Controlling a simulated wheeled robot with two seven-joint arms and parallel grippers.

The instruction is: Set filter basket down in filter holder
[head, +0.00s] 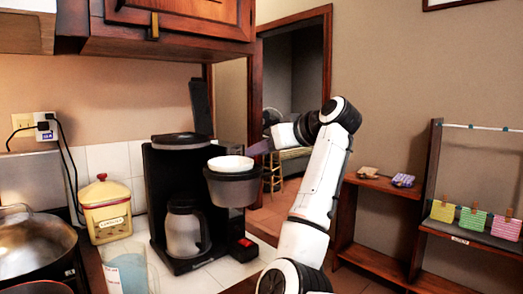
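The black coffee maker (178,200) stands on the tiled counter with its dark filter holder (232,189) out at its right side. The white filter basket (231,163) is at the top of the holder, with its pale rim showing above the holder's edge; how deep it sits is hidden. My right gripper (261,147) is just to the right of and slightly above the basket, and appears apart from it. Its fingers are small and partly hidden, so their opening is unclear. My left gripper is out of view.
A yellow canister (106,210) and a clear container (128,272) are to the left, with a pan (35,245) on the stove. Wooden cabinets (185,22) hang above. A shelf (385,186) stands at right.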

